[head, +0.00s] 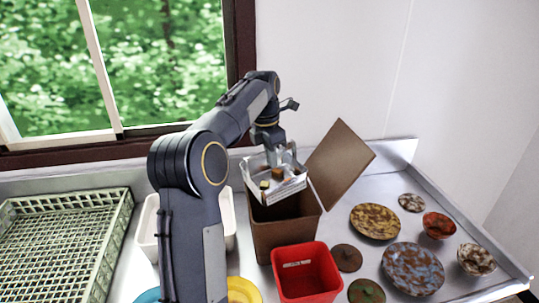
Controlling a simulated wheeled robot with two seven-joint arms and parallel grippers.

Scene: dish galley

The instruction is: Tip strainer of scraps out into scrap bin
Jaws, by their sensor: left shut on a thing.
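The strainer (291,185) is a small pale metal basket with a few brown and yellow-green scraps (277,174) in it. My left gripper (274,156) is shut on it at its far side and holds it over the mouth of the scrap bin. The strainer looks tilted a little toward me. The scrap bin (285,233) is a brown square bin with its brown lid (340,165) standing open at the right. The strainer hides most of the bin's opening, and the bin's inside does not show. My right gripper is not in view.
A red square container (305,272) stands in front of the bin. Soiled plates (412,268) and bowls (438,225) lie on the right counter. A green dish rack (60,245) is at far left. A white tub (148,228) stands partly behind my arm.

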